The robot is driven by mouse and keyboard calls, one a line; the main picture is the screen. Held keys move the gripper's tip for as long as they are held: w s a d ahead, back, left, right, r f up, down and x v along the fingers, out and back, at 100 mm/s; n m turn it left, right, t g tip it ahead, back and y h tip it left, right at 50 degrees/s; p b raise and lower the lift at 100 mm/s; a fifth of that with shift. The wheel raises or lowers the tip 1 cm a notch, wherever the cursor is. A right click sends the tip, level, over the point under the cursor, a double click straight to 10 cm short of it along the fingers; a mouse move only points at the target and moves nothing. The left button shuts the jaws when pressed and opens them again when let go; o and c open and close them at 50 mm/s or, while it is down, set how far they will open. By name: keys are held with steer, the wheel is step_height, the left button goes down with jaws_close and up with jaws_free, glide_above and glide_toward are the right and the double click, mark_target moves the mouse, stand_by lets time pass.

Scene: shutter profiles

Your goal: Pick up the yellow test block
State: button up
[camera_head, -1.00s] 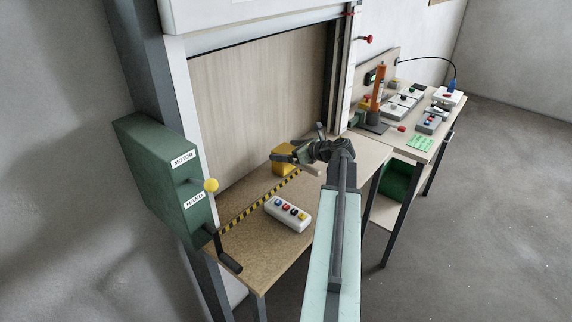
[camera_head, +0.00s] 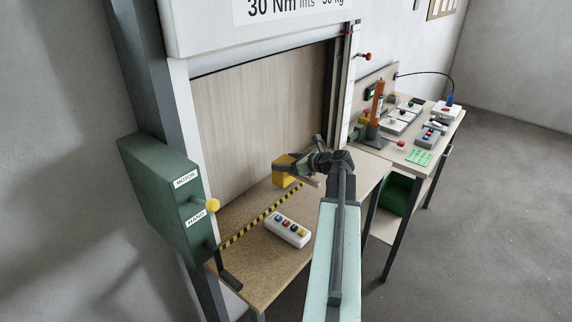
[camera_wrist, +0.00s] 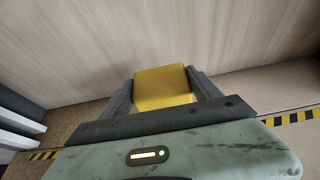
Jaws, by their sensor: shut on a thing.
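The yellow test block (camera_head: 282,180) is at the back of the wooden bench, close to the pale shutter panel. My gripper (camera_head: 291,169) reaches it from the right and covers part of it. In the wrist view the yellow block (camera_wrist: 163,84) sits between my two grey fingers, one against each side. My gripper (camera_wrist: 163,95) is shut on it. The block's far face and underside are hidden, and I cannot tell whether it touches the bench.
A white button box (camera_head: 288,230) stands on the bench (camera_head: 258,270), near the striped black-and-yellow line (camera_head: 250,222). A green motor box (camera_head: 165,195) with a yellow-knobbed lever is at left. A second table (camera_head: 410,150) at right holds several devices.

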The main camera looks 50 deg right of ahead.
step_height(320, 180, up, 2)
steer(key=shift+r+p, duration=0.1)
steer(key=shift+p, duration=0.5)
steer(key=s+d+r+p, duration=0.1)
steer(key=s+d, duration=0.9)
steer(key=s, duration=0.2)
steer(key=shift+d, duration=0.35)
steer(key=shift+a, duration=0.1)
